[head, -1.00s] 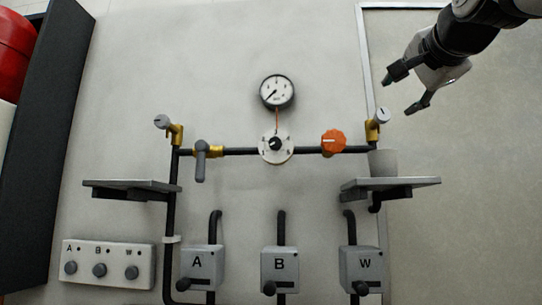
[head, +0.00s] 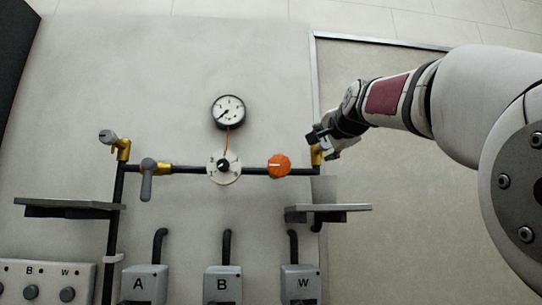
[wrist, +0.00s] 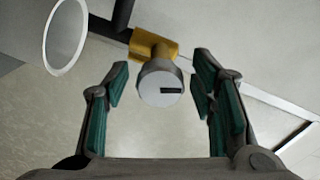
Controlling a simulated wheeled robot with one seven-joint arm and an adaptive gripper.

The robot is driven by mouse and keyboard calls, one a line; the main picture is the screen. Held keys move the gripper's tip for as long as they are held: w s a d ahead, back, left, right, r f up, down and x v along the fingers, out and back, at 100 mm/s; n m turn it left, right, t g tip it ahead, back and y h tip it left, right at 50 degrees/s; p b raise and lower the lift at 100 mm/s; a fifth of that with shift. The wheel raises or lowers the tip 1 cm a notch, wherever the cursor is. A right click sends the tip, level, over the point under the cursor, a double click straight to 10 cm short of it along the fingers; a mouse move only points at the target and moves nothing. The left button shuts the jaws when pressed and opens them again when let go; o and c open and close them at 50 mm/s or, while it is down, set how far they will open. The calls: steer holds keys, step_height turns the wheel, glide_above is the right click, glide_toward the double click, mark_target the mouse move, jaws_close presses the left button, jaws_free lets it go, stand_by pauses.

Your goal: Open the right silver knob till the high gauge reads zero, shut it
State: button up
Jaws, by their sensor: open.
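The right silver knob (wrist: 160,84) is a round grey cap with a dark slot, on a brass valve (wrist: 150,46). In the wrist view it sits between the two fingers of my gripper (wrist: 162,64), with space visible on both sides. In the head view my gripper (head: 320,140) is at the right brass valve (head: 316,156) and hides the knob. My gripper is open and holds nothing. The high gauge (head: 228,111) is a white dial with a black rim; its needle points to the lower left, and its figures are too small to read.
A pale open cup (wrist: 66,36) is near the knob, above the right shelf (head: 340,208). An orange knob (head: 279,165), a round selector dial (head: 224,166) and a grey lever (head: 147,182) line the black pipe. The left silver knob (head: 106,137) is far off.

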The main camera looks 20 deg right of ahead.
steer(key=c, duration=1.2)
steer(key=shift+n, duration=0.4)
steer(key=n+b, duration=0.1)
steer(key=n, duration=0.5)
steer(key=shift+n, duration=0.3)
steer(key=n+b, duration=0.1)
steer(key=n, duration=0.5)
steer(key=shift+n, duration=0.3)
